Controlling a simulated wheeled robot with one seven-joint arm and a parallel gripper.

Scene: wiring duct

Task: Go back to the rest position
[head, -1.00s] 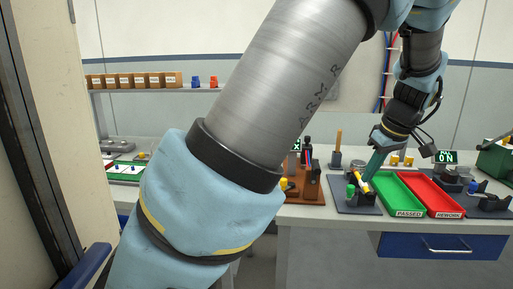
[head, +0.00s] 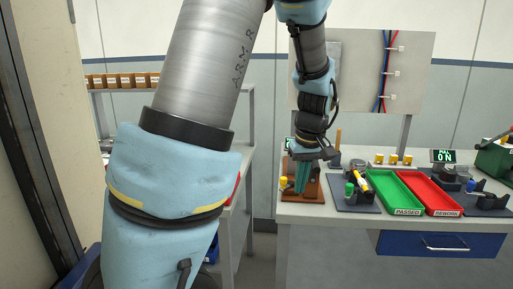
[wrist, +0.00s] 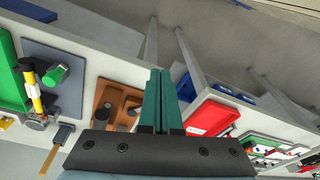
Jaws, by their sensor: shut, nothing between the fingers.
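My gripper (head: 303,178) hangs from my raised arm, fingers pointing down, in front of the brown wooden stand at the left end of the workbench. In the wrist view its two green fingers (wrist: 161,100) are together with nothing between them. The brown stand (head: 318,193) is partly hidden behind the fingers; it also shows left of the fingers in the wrist view (wrist: 108,93). I cannot tell the exact gap between the fingertips and the stand.
Right of my gripper are a dark fixture plate (head: 352,205) with a yellow-and-black tool and a green knob, the green PASSED tray (head: 392,207) and the red REWORK tray (head: 440,210). A wiring board (head: 362,75) stands behind. A gap separates the workbench from a shelf unit at left.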

